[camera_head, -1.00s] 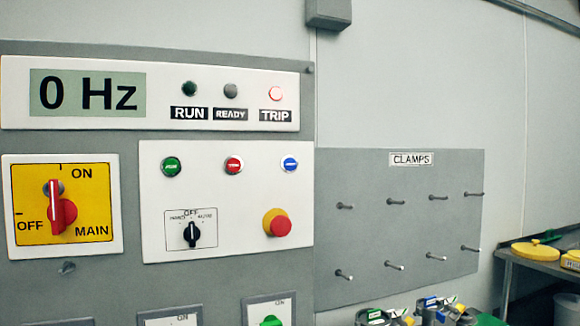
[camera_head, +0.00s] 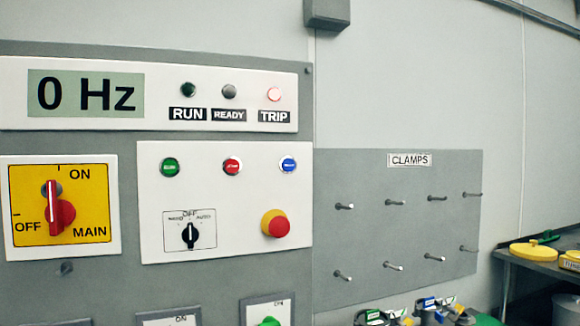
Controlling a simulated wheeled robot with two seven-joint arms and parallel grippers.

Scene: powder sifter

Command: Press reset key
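In the head view, the control panel (camera_head: 225,255) shows three round buttons in a row: a green one (camera_head: 169,167), a red one (camera_head: 232,166) and a blue one (camera_head: 288,165). Their small labels are too blurred to read surely; the blue one may be the reset key. The display (camera_head: 86,93) reads 0 Hz. Neither gripper is in view.
Below the buttons are a black selector knob (camera_head: 190,234) pointing up and a red emergency stop (camera_head: 275,224). A red main switch (camera_head: 58,212) is at left. A pegboard marked CLAMPS (camera_head: 410,225) has bare pegs. A table with yellow lids (camera_head: 534,251) stands at right.

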